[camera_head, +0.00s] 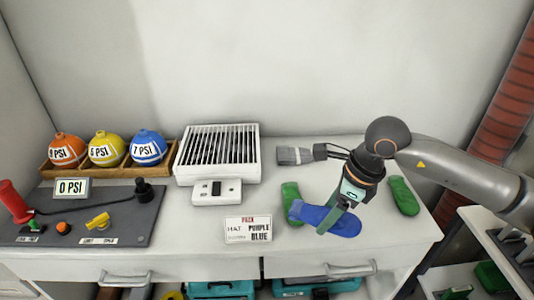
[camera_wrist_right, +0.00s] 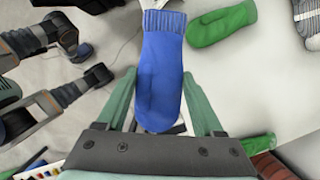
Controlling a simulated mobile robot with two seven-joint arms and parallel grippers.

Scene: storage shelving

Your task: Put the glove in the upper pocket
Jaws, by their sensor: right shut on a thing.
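A blue glove (camera_head: 349,227), shaped like a mitten, is at the right part of the white counter. My right gripper (camera_head: 333,216) points down and is shut on it. In the right wrist view the blue glove (camera_wrist_right: 162,75) lies between the two green fingers of my right gripper (camera_wrist_right: 160,98). One green glove (camera_head: 290,196) is left of the blue one, partly behind it. Another green glove (camera_head: 403,196) lies to the right. I cannot make out an upper pocket in these views. My left gripper is not identifiable here.
A sign (camera_head: 248,229) with PURPLE and BLUE on it is at the counter front. A grey-and-black item (camera_head: 300,155) lies behind the gloves. A white grilled box (camera_head: 217,153) and a wooden rack (camera_head: 108,170) of coloured balls stand left. A ribbed red pipe (camera_head: 505,100) rises at right.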

